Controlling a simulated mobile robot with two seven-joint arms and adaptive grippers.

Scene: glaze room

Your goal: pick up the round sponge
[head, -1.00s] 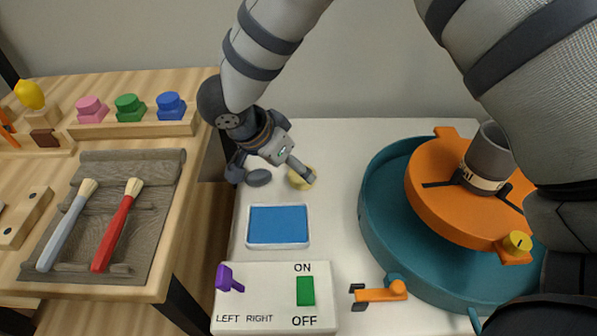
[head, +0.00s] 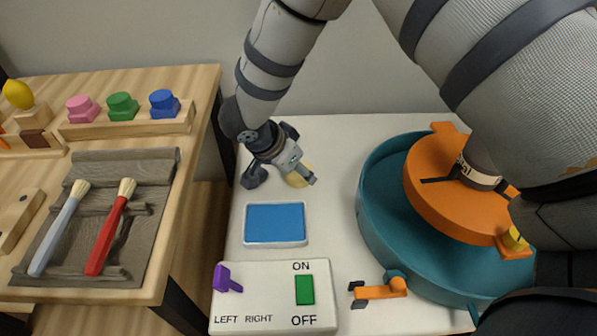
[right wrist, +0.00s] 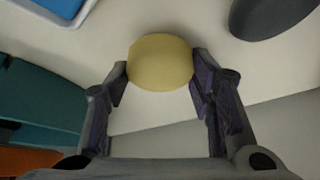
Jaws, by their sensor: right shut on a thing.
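The round sponge (head: 299,177) is pale yellow and partly covered by my right gripper (head: 281,180) in the head view, at the white work surface behind the blue pad. In the right wrist view the sponge (right wrist: 160,60) sits between the two fingertips of my right gripper (right wrist: 158,70), which is shut on it. I cannot tell whether the sponge touches the surface. My left gripper is not in view.
A blue pad in a white tray (head: 248,240) lies in front of the sponge. A teal basin (head: 372,215) with an orange wheel stands to the right. A switch panel (head: 250,300) is nearer. A dark grey oval thing (right wrist: 275,14) is close by.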

